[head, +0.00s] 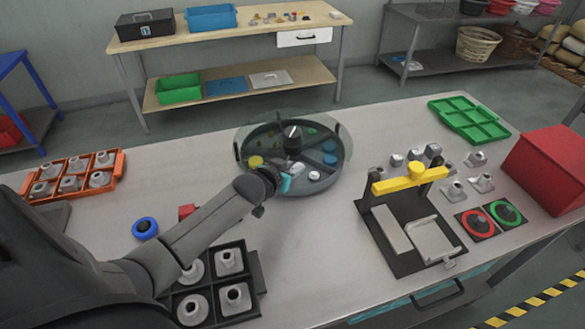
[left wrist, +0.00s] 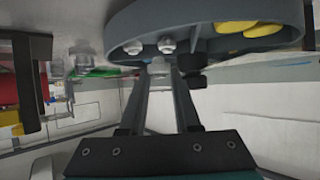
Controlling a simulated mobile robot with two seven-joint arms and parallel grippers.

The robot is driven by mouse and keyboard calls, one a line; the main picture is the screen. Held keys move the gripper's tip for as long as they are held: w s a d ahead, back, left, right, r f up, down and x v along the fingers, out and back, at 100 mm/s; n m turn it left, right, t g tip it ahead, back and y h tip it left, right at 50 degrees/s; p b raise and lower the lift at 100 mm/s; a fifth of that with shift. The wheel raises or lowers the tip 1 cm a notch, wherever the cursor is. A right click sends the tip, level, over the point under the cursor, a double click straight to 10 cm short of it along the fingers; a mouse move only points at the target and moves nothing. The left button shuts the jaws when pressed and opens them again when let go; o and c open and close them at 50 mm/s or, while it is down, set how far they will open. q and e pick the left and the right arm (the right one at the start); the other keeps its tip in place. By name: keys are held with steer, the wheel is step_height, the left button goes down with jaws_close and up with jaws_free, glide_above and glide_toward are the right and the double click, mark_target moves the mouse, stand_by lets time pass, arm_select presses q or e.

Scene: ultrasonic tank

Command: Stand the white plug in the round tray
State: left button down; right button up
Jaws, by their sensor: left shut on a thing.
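The round tray (head: 335,172) is grey, split by dividers, with a dark knob at its centre and a clear guard around it. My left gripper (head: 285,183) is at its front edge. In the left wrist view the fingers (left wrist: 160,72) are shut on a small whitish piece, the white plug (left wrist: 158,66), mostly hidden between the fingertips and beside the tray wall. Two whitish pieces (left wrist: 166,46) lie in the near compartment of the tray; one also shows in the head view (head: 314,175). My right gripper is in neither view.
Yellow pieces (head: 255,161) lie in another compartment. A black tray of grey fittings (head: 256,270) and a blue ring (head: 145,228) are near my left arm. A black stand with a yellow bar (head: 410,178) is to the right. The table front centre is clear.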

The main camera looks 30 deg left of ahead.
arm_select(q)
steer(key=shift+p, duration=0.35)
stand_by(0.4)
steer(key=shift+f+b, duration=1.15)
steer(key=shift+f, duration=0.65)
stand_by(1.3)
steer(key=shift+f+p, duration=0.25)
steer(key=shift+p, duration=0.35)
stand_by(3.6)
